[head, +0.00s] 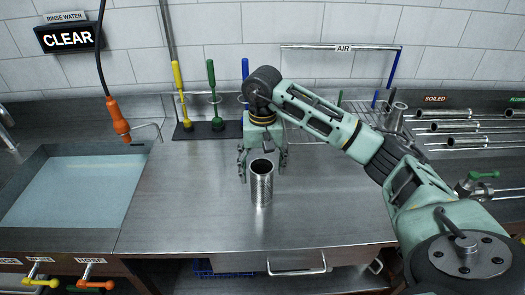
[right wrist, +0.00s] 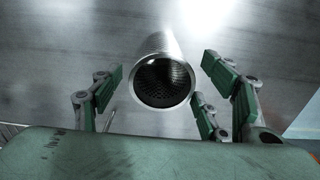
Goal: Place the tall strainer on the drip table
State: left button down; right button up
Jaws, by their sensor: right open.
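A tall perforated steel strainer (head: 262,188) stands upright, open end up, on the bare steel counter (head: 180,220) near its middle. My right gripper (head: 263,163) is open, just behind the strainer's upper part. In the right wrist view, the strainer's round open mouth (right wrist: 163,82) shows between the spread green-padded fingers of the right gripper (right wrist: 166,80), with space on both sides and no visible grip. I cannot tell which surface is the drip table. My left gripper is not in view.
A water-filled sink (head: 75,190) lies at left, with an orange sprayer (head: 118,118) hanging above its far right corner. Several brushes stand on a dark base (head: 207,130) at the back. Steel tubes (head: 450,125) lie on the right under a SOILED sign (head: 435,99).

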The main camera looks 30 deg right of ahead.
notch_tip(320, 180, up, 9)
jog(key=shift+b, duration=0.4)
dwell(0.4)
